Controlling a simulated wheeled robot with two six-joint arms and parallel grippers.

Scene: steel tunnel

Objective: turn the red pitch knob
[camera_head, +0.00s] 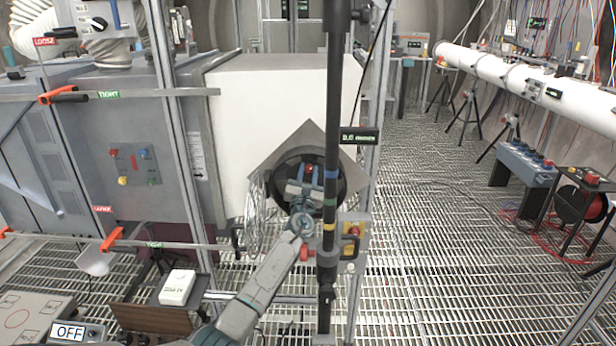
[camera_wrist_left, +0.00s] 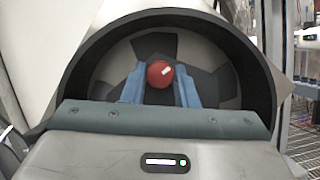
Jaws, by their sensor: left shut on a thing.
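The red pitch knob (camera_wrist_left: 160,74) is a round red knob with a white mark, at the centre of a dark round fan housing (camera_wrist_left: 95,60). In the left wrist view my left gripper (camera_wrist_left: 160,84) has its two blue fingers on either side of the knob, shut on it. In the head view the left gripper (camera_head: 304,184) reaches into the dark ring, and the knob (camera_head: 308,169) shows as a small red spot between the fingers. A grey diamond-shaped plate surrounds the ring. My right gripper is not in view.
A black vertical pole (camera_head: 331,130) with coloured bands stands in front of the fan, close to my left arm. A wire guard (camera_head: 255,215) is at its left. A yellow box with a red button (camera_head: 352,242) is below right. The grated floor at right is largely open.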

